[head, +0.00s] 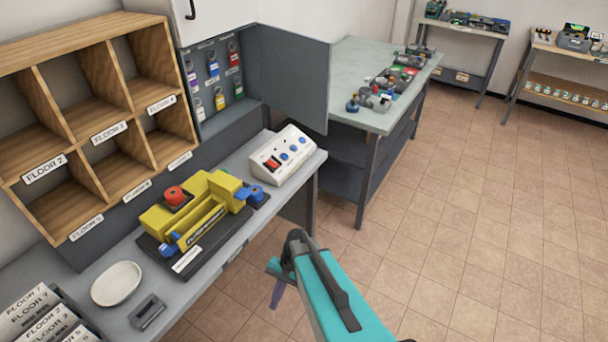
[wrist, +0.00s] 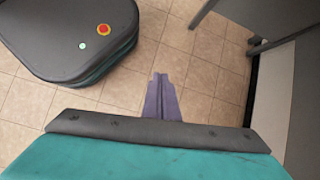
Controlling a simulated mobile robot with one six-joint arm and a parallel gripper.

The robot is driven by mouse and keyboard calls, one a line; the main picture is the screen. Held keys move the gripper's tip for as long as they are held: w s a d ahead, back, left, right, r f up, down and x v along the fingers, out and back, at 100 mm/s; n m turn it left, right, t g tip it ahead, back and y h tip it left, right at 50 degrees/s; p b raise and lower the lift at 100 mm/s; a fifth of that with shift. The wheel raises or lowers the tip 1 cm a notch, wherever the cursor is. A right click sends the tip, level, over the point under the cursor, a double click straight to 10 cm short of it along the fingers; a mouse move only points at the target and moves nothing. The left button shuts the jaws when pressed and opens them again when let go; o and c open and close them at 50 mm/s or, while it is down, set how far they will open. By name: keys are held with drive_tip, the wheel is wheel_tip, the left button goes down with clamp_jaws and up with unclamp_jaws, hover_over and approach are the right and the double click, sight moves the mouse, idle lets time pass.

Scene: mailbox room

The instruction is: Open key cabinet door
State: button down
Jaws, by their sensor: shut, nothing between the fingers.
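The key cabinet (head: 207,57) is on the wall right of the wooden shelf in the head view. Its grey door (head: 288,78) stands swung wide open to the right. Several keys with coloured tags hang on hooks inside. My gripper (head: 276,296) is low in front of the counter, well apart from the cabinet and its door. In the wrist view, its purple fingers (wrist: 160,80) are together with nothing between them, pointing over the tiled floor. The cabinet's inside is partly hidden by its own frame.
The counter (head: 222,262) holds a yellow machine (head: 200,212), a white button box (head: 282,155), a white dish (head: 117,284) and floor cards. A workbench (head: 372,62) with tools stands behind the door. The tiled floor (head: 470,200) to the right is clear.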

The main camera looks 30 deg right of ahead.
drive_tip(key=s+a+f+n+g+h, duration=0.1)
drive_tip(key=s+n, duration=0.4)
drive_tip(key=s, duration=0.5)
drive_tip(key=s+a+f+n+g+h, duration=0.1)
drive_tip(key=s+f+n+h, duration=0.3)
drive_tip(key=s, duration=0.5)
drive_tip(key=shift+s+a+f+n+g+h, duration=0.25)
drive_tip(key=shift+s+a+n+g+h, duration=0.15)
drive_tip(key=shift+n+h, duration=0.3)
drive_tip(key=shift+a, duration=0.1)
